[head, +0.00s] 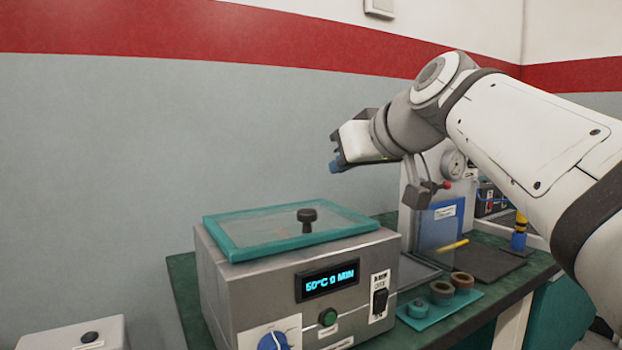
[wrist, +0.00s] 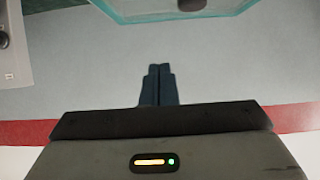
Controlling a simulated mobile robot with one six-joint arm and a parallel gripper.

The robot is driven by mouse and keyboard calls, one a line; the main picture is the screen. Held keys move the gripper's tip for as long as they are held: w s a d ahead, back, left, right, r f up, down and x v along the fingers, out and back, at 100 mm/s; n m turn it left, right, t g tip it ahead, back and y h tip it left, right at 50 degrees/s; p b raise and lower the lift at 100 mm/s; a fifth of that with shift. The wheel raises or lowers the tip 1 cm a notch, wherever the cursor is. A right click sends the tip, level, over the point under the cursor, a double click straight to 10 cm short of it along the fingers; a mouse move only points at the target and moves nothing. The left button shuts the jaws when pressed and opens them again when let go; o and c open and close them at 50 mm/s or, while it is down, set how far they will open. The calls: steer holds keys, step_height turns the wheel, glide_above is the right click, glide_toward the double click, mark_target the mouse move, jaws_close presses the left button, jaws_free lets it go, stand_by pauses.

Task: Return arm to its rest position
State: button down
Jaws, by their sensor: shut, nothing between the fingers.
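My arm reaches in from the right in the head view, with my gripper (head: 335,165) held in the air above and behind the metal bath. In the wrist view, the two dark fingers of my gripper (wrist: 158,84) are together with nothing between them. The metal bath (head: 270,284) stands on the green bench. Its teal-framed clear lid (head: 290,228) with a black knob is closed on top, and its display reads 50°C 0 MIN. Part of the lid frame (wrist: 170,17) shows at the top of the wrist view, apart from the fingers.
A press-like device with a gauge (head: 454,163) stands behind my arm. A white box (head: 75,334) is at lower left. The space left of my gripper is clear.

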steer(key=s+d+f+m+g+h+p, duration=0.2)
steer(key=s+p, duration=0.6)
steer(key=p, duration=0.7)
steer(key=s+d+f+m+g+h+p, duration=0.3)
steer(key=s+f+g+p, duration=0.4)
steer(key=p, duration=0.7)
steer(key=shift+s+d+f+h+p, duration=0.35)
steer(key=shift+s+d+f, duration=0.2)
steer(key=shift+s+f, duration=0.55)
steer(key=shift+s+r, duration=0.2)
steer(key=shift+r, duration=0.1)
